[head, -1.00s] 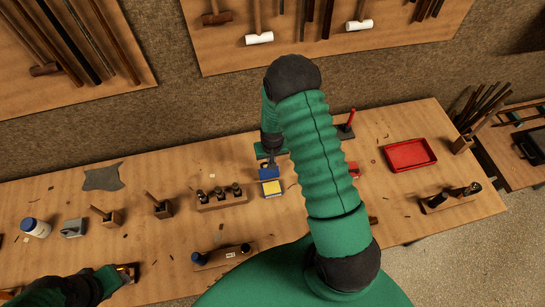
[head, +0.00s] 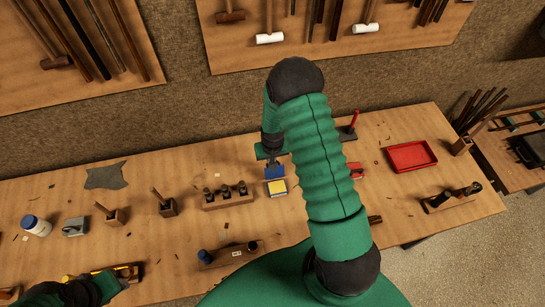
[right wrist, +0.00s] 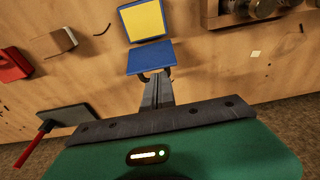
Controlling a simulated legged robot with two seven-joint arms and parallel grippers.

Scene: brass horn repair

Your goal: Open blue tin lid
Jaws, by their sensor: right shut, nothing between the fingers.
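The blue tin (head: 277,187) stands open at the middle of the bench, its yellow inside showing; the yellow inside also shows in the right wrist view (right wrist: 143,20). Its blue lid (right wrist: 152,57) is swung back on the far side, and shows in the head view (head: 274,172). My right gripper (right wrist: 155,78) is shut and empty, its tips at the lid's outer edge; whether they touch it I cannot tell. My left gripper (head: 127,280) is low at the left, above the bench front; its fingers are too unclear to read.
A wooden rack with dark pieces (head: 228,196) stands left of the tin. A block with bottles (head: 228,255) is nearer me. A red tray (head: 412,156) lies at the right, and a red-handled tool (head: 349,128) stands behind my right arm. The bench just in front of the tin is clear.

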